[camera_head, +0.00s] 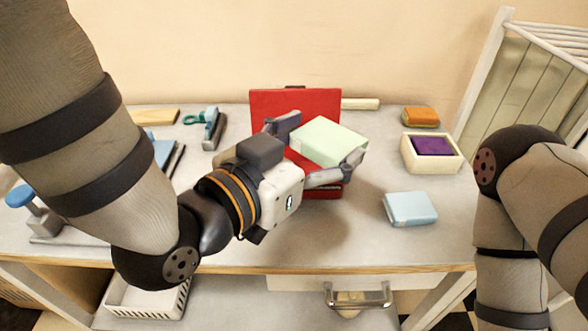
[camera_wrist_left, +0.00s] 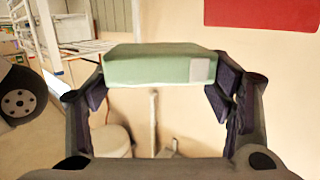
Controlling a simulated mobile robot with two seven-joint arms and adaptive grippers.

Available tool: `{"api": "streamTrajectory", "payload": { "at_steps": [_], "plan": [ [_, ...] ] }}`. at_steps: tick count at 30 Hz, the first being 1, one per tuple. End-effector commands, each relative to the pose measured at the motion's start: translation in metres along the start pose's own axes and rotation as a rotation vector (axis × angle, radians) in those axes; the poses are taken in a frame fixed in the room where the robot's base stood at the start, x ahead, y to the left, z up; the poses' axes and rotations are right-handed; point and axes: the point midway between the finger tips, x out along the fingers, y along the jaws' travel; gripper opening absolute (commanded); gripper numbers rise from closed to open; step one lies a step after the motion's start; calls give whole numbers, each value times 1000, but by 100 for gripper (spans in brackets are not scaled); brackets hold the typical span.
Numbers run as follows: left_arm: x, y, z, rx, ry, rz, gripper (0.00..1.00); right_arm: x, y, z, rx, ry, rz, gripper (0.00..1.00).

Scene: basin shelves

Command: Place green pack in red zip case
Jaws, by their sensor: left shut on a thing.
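The green pack (camera_head: 328,140) is a pale green box held by my left gripper (camera_head: 318,150), which is shut on it. In the left wrist view the green pack (camera_wrist_left: 150,68) sits between the two finger pads of the gripper (camera_wrist_left: 160,80). The red zip case (camera_head: 294,101) stands open on the table, its lid upright at the back. The pack and gripper are in front of the case and hide much of its lower part. Part of the red case also shows at the top right of the left wrist view (camera_wrist_left: 262,12). My right gripper is out of view; only its arm shows.
A light blue pack (camera_head: 410,209) lies on the table to the right. Behind it are a cream box (camera_head: 448,160) with a purple item (camera_head: 433,146) and an orange pack (camera_head: 420,117). Stationery, including a stapler (camera_head: 213,128), lies at left. A white basket (camera_head: 148,298) is below the table.

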Motion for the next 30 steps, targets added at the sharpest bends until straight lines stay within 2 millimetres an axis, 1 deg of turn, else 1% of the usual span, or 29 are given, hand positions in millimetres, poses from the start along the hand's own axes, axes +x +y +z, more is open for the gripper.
{"api": "streamTrajectory", "payload": {
  "at_steps": [2,9,12,13,15,20,21,24,25,30],
  "plan": [
    [11,-14,11,-6,-4,-3,47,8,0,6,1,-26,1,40],
    [57,-79,44,-7,-8,-3,47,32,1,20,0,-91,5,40],
    [70,-93,68,-8,-10,-1,47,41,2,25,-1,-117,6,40],
    [74,-97,71,-7,-8,-1,47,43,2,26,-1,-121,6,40],
    [79,-104,78,-6,-6,-1,47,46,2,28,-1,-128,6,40],
    [86,-113,87,-3,-3,-1,47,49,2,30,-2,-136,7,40],
    [89,-117,93,-3,-3,-1,47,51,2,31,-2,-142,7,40],
    [92,-115,115,-5,-7,1,47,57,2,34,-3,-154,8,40],
    [92,-115,119,-5,-5,0,47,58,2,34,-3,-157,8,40],
    [92,-115,116,0,2,-1,47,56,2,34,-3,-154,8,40]
  ]
}}
